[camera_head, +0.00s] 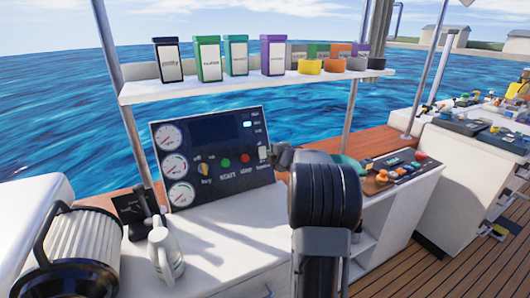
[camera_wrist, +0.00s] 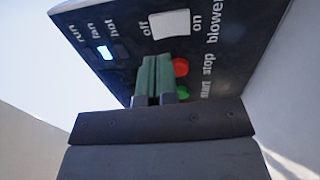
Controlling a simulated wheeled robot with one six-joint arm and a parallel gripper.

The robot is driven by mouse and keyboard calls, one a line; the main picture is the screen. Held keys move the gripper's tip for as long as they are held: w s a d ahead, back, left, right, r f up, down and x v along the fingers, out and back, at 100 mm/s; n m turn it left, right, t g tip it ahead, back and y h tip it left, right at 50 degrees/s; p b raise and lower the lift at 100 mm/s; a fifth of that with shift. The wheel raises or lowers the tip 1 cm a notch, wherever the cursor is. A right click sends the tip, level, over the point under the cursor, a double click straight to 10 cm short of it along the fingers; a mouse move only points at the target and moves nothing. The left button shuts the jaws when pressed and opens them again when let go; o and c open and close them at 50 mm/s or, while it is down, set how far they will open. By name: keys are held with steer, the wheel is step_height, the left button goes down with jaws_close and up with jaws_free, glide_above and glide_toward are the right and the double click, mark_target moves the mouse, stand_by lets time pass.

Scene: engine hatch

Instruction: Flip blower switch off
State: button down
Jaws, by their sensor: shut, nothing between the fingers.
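The blower switch is a white rocker on the dark control panel (camera_head: 215,128). In the wrist view the switch (camera_wrist: 170,23) lies between the labels "off" on its left and "on" on its right; which way it is tipped I cannot tell. My gripper (camera_wrist: 154,62) is shut and empty, its green fingertips just below the switch in that view. Whether they touch the panel is unclear. In the head view my gripper (camera_head: 276,151) is at the panel's right edge, beside the switch (camera_head: 262,153).
The red stop button (camera_wrist: 181,67) and green start button (camera_wrist: 182,91) are close beside my fingertips. The middle indicator light (camera_wrist: 104,53), by "fan", is lit. A white spray bottle (camera_head: 165,252) stands at front left.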

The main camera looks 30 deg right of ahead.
mark_target(262, 149)
steer(key=x, duration=0.6)
steer(key=shift+w, duration=0.3)
